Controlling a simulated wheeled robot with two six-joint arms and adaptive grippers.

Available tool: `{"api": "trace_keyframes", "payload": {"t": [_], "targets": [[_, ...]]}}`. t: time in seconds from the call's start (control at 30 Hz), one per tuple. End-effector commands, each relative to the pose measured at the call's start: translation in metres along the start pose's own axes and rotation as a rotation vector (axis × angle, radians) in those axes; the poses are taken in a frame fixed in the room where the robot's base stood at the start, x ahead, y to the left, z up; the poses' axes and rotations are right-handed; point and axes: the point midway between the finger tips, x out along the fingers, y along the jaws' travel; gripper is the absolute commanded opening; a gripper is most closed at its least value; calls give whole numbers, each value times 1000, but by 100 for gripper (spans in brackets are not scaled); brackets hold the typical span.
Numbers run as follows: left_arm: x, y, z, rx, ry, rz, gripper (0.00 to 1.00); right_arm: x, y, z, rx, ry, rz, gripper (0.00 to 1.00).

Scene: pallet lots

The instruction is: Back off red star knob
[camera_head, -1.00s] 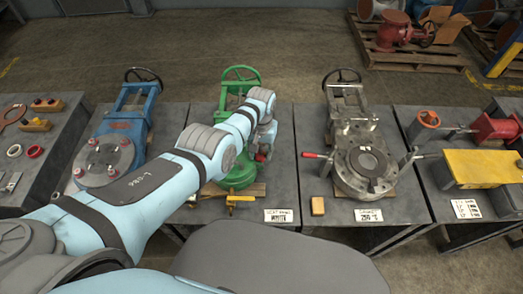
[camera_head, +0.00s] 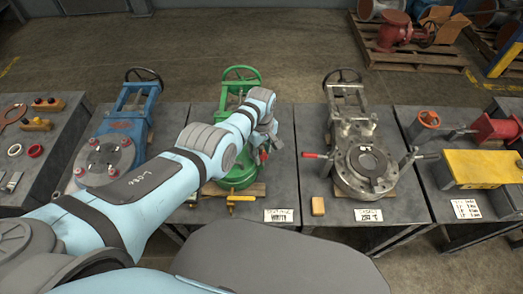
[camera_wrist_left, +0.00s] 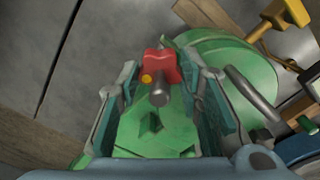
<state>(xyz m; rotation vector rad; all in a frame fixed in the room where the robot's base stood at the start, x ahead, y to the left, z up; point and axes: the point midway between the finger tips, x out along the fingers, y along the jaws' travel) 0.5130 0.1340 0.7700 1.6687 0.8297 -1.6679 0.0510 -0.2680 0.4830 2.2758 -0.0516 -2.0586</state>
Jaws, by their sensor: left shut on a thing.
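The red star knob (camera_wrist_left: 168,66) shows in the left wrist view between the fingers of my left gripper (camera_wrist_left: 165,75), with a grey stem below it and a small yellow piece beside it. My left gripper is shut on the knob. In the head view the left gripper (camera_head: 262,148) is at the right side of the green valve (camera_head: 240,178), and the wrist partly hides the knob. The green valve's round body also shows in the wrist view (camera_wrist_left: 225,65). My right gripper is not in view.
A blue valve (camera_head: 105,160) stands to the left and a bare metal valve (camera_head: 362,170) to the right, each on its own bench. A yellow handle (camera_head: 240,200) lies in front of the green valve.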

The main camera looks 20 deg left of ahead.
Motion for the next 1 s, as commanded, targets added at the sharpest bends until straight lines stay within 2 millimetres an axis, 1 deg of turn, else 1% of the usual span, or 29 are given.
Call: {"api": "trace_keyframes", "payload": {"t": [1.0], "targets": [[1,-1,2,-961,-3,-3,5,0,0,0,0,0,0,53]]}}
